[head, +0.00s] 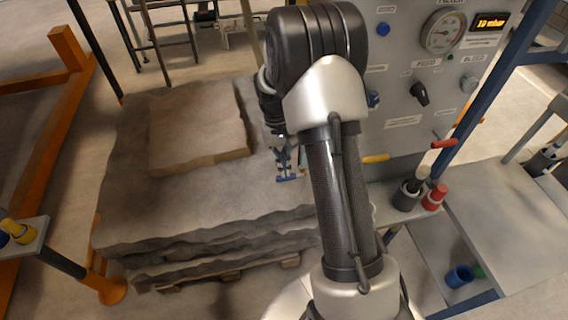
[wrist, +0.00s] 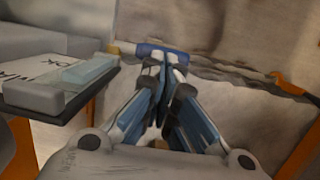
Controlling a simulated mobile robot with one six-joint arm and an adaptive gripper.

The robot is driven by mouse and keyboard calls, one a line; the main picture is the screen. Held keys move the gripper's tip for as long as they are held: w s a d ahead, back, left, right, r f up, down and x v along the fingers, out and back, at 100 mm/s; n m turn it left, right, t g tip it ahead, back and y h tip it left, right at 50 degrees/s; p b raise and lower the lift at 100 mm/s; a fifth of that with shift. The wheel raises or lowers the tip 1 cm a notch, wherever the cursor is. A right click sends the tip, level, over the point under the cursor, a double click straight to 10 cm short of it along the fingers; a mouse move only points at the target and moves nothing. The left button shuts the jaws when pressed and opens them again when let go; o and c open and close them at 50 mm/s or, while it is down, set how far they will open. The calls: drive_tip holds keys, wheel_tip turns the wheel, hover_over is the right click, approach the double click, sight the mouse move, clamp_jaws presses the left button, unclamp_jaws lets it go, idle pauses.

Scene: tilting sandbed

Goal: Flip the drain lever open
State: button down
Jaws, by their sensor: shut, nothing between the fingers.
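The wrist view also shows my gripper (wrist: 162,60) with the fingers closed. On the grey control panel (head: 400,50), right of my arm, are a yellow-handled lever (head: 376,158) and a red-handled lever (head: 444,143) near the lower edge. My gripper is left of both, apart from them. The panel labels are too small to read surely, so I cannot tell which lever is the drain lever. My arm hides part of the panel.
A stack of rough grey slabs (head: 215,205) with a smaller tan slab (head: 197,130) on top stands at the left. The panel also carries a round gauge (head: 443,32) and a black knob (head: 419,94). Black (head: 405,195) and red (head: 434,196) cups stand below it.

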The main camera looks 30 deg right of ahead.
sight(281, 177)
drive_tip(key=shift+a+f+h, duration=0.15)
drive_tip(key=shift+f+h, duration=0.1)
drive_tip(key=shift+h, duration=0.25)
drive_tip(key=f+g+h+b, duration=0.1)
drive_tip(key=h, duration=0.1)
drive_tip(key=f+h+b, duration=0.2)
drive_tip(key=f+m+g+h+b, duration=0.1)
drive_tip(key=f+h+b, duration=0.1)
drive_tip(key=h, duration=0.1)
drive_tip(key=shift+w+a+g, duration=0.1)
drive_tip(key=shift+a+g, duration=0.2)
drive_tip(key=h+b, duration=0.1)
drive_tip(key=f+g+h+b, duration=0.1)
drive_tip(key=shift+d+f+h, duration=0.2)
drive_tip(key=shift+d+h, duration=0.05)
drive_tip(key=shift+h, duration=0.15)
drive_tip(key=shift+s+d+f+b, duration=0.25)
drive_tip(key=shift+d+b, duration=0.15)
drive_tip(key=shift+b, duration=0.1)
drive_tip(key=shift+w, duration=0.1)
drive_tip(key=shift+r, duration=0.2)
